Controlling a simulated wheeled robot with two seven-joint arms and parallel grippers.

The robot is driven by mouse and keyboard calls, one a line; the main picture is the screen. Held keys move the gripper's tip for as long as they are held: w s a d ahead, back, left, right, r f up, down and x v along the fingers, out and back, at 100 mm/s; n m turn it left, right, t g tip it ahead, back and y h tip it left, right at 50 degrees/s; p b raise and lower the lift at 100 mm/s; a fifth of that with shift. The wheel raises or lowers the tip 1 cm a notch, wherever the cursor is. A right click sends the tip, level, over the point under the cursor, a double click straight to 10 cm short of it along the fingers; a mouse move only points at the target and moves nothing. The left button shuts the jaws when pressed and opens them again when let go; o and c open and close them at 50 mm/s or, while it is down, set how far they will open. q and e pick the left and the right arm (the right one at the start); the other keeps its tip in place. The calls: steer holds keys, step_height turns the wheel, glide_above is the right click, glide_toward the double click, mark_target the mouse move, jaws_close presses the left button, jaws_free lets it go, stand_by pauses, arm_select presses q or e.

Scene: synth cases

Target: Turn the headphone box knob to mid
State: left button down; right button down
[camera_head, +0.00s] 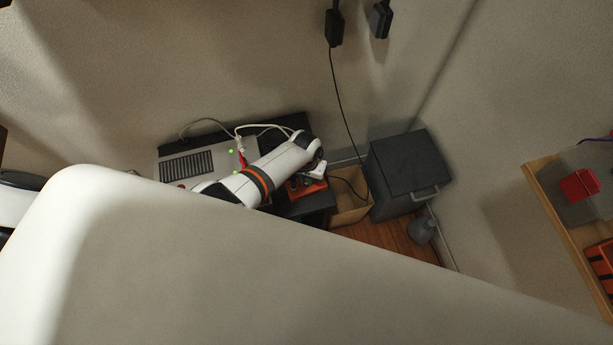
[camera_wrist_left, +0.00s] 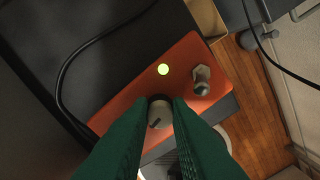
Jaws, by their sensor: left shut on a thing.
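The orange headphone box (camera_head: 306,189) sits on a dark surface, partly behind my left wrist in the head view. In the left wrist view, the orange box (camera_wrist_left: 190,62) shows a lit pale-green lamp (camera_wrist_left: 163,69), a metal fitting (camera_wrist_left: 201,80) and a round grey knob (camera_wrist_left: 159,118). The green fingers of my left gripper (camera_wrist_left: 161,103) are on either side of the knob and shut on it. The knob has a small dark mark on its face; its exact setting is hard to read. My right gripper is not in view.
A grey device (camera_head: 207,160) with a vent and green lights stands left of the box, with white cables. A black cable (camera_wrist_left: 66,82) curves beside the box. A cardboard bin (camera_head: 350,208) and dark cabinet (camera_head: 398,172) stand to the right. A large pale shape covers the lower foreground.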

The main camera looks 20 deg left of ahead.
mark_target(306, 180)
arm_select(q)
steer(key=shift+m, duration=1)
steer(key=c, duration=1.6)
jaws_free()
step_height(306, 180, up, 12)
steer(key=p, duration=0.3)
steer(key=shift+a, duration=0.15)
